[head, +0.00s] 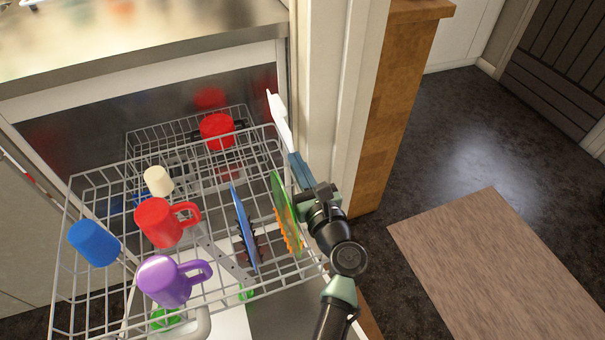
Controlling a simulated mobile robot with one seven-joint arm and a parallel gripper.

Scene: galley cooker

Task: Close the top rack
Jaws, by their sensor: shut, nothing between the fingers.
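The top rack (92,292) is a grey wire basket, pulled well out of the dishwasher in the head view. It holds a blue cup (94,243), a red mug (163,222), a purple mug (168,281), a cream cup (158,181), an upright blue plate (243,228) and a green plate (284,212). My gripper (272,98) is shut and empty, a slim pale shape pointing up and away beside the rack's right side. Whether it touches the rack I cannot tell.
More wire rack and a red pot (217,131) show further back. The steel counter (150,35) lies above the opening. Open floor (450,130) and a mat (500,260) lie beyond.

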